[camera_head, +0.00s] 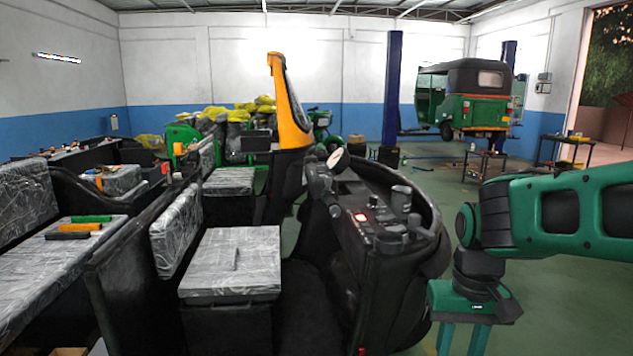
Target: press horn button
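The black rickshaw dashboard (372,220) stands in the middle of the head view. A small red lit button (361,217) sits on its panel, with several dark knobs and switches near it. I cannot tell for sure which one is the horn button. My gripper (463,342) hangs at the lower right, to the right of the dashboard and apart from it. It points down, and its two teal fingers stand apart with nothing seen between them. The fingertips are cut off by the bottom edge of the picture.
Grey wrapped seats (235,262) stand left of the dashboard. A yellow-orange windshield pillar (287,105) rises behind them. Green floor (540,310) is free on the right.

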